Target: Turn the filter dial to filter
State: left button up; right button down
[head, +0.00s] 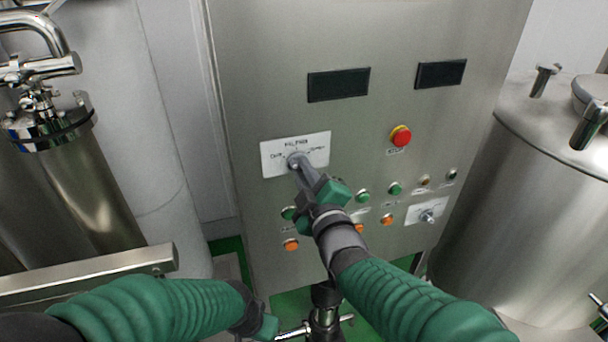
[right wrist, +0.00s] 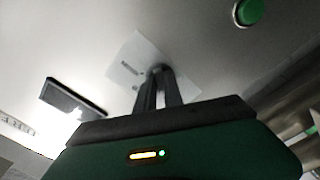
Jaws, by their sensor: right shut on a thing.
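The filter dial (head: 295,158) sits on a white label plate (head: 318,148) on the upright steel control panel. Small lettering runs around it, too blurred to read surely. My right gripper (head: 297,164) reaches up to the plate and is shut on the dial, its fingertips close to the panel. In the right wrist view the two fingers (right wrist: 158,72) come together at the white plate (right wrist: 125,65); they hide most of the dial, so its pointing direction cannot be told. My left gripper (head: 266,327) is low at the bottom of the head view, away from the panel, its jaws unclear.
The panel (head: 250,60) has two dark displays (head: 338,84), a red stop button (head: 401,136), several green and orange buttons, and a second dial (head: 427,216) at lower right. Steel tanks stand left (head: 70,190) and right (head: 500,190). A pipe fitting (head: 325,318) is below.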

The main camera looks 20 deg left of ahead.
jog(key=shift+s+a+f+m+b, duration=0.1)
jog(key=shift+f+m+b, duration=0.05)
jog(key=shift+m+b, duration=1.7)
jog(key=shift+f+m+b, duration=0.15)
jog(key=shift+m+b, duration=1.65)
jog(key=shift+b, duration=0.1)
jog(key=shift+s+a+f+m+b, duration=0.1)
jog(key=shift+f+m+b, duration=0.05)
jog(key=shift+m+b, duration=1.7)
jog(key=c, duration=1.5)
grip_release()
jog(key=shift+d+r, duration=0.1)
jog(key=shift+r, duration=0.1)
jog(key=shift+o, duration=0.2)
jog(key=shift+r, duration=0.1)
jog(key=shift+d, duration=0.1)
